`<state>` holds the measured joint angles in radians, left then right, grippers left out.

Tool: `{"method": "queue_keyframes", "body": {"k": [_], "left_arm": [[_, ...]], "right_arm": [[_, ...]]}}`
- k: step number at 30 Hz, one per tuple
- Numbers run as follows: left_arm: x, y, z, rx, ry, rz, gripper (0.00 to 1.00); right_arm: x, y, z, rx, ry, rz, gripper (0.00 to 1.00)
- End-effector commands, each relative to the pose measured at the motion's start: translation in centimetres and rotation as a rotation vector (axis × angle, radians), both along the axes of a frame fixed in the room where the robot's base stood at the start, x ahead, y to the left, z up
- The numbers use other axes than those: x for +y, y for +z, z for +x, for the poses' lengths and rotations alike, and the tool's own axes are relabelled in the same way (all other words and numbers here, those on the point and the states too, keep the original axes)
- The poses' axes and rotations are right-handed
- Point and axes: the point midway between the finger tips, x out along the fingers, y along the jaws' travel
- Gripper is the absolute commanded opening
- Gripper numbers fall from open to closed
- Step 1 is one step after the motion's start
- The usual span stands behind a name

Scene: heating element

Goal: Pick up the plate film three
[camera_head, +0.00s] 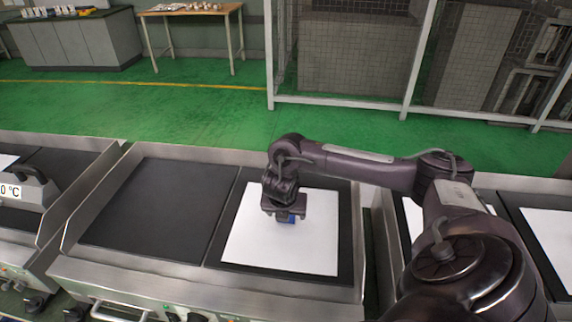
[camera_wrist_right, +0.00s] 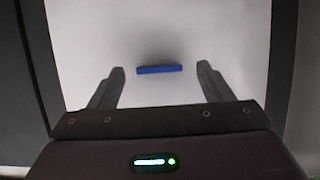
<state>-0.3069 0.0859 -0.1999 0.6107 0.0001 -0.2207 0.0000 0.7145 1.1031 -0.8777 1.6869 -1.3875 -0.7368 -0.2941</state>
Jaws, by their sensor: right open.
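A white square plate film (camera_head: 262,243) lies flat on the right black hot plate of the middle heating unit. In the right wrist view the blue strip (camera_wrist_right: 159,69) lies across the white film (camera_wrist_right: 200,35), ahead of and between the two fingertips of my right gripper (camera_wrist_right: 160,75). The fingers are apart with nothing between them. I cannot tell the exact height of the fingers above the film. My left gripper is not in view.
The left black hot plate (camera_head: 158,210) of the same unit is bare. More units with white films (camera_head: 553,238) stand to the right. A press-like block with a temperature label (camera_head: 30,188) stands at the left. The green floor (camera_head: 180,115) behind is clear.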

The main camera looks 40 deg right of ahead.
Motion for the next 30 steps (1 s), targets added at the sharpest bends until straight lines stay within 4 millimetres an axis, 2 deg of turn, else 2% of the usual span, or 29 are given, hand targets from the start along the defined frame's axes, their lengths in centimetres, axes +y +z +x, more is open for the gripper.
{"method": "queue_keyframes", "body": {"k": [3,6,14,25,30], "left_arm": [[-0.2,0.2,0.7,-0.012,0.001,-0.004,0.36],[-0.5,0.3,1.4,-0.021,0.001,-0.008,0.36],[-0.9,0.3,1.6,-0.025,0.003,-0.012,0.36],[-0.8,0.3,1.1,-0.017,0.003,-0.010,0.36],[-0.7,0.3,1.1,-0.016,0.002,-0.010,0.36]], "right_arm": [[-0.5,-1.7,0.4,0.004,-0.002,-0.001,0.73],[-0.7,-2.5,0.7,0.002,-0.001,0.000,0.73],[-0.8,-2.7,0.8,0.001,0.001,-0.001,0.73],[-0.8,-2.7,0.8,0.001,0.001,-0.001,0.26],[-0.8,-2.6,0.8,0.000,0.000,-0.001,0.23]]}}
